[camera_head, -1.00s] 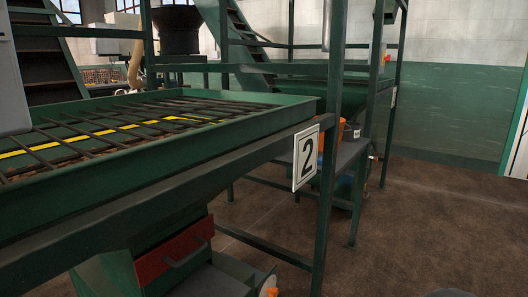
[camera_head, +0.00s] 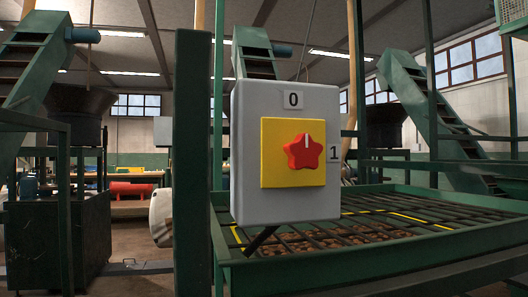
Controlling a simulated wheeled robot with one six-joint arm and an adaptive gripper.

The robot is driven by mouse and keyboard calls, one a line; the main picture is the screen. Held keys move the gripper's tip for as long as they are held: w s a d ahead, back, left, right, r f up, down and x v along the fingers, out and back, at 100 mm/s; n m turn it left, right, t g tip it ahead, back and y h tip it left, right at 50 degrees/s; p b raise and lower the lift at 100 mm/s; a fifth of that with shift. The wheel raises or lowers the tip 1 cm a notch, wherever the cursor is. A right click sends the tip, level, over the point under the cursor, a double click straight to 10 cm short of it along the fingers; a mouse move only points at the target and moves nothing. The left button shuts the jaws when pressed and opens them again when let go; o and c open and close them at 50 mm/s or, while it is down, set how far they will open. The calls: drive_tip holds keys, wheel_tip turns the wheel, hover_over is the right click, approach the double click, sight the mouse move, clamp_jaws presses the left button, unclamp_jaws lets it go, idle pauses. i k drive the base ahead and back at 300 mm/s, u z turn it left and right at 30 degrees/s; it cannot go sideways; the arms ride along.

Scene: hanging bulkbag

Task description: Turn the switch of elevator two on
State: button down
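A grey switch box (camera_head: 250,150) faces me near the middle of the head view. It carries a yellow square plate (camera_head: 271,173) with a red star-shaped knob (camera_head: 304,152) on it. The white mark on the knob points up, toward the 0 label (camera_head: 293,99) at the top. A 1 label (camera_head: 334,154) is at the right side of the box. No elevator number shows on the box in this view. My gripper is not in view.
A dark green post (camera_head: 193,160) stands just left of the box. Behind and right is a green hopper with a grid (camera_head: 400,225) over brown contents. Inclined conveyors (camera_head: 425,110) rise at the back. A green machine (camera_head: 60,235) stands at the left.

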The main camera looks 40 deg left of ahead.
sight(302, 153)
drive_tip(key=u, duration=1.9)
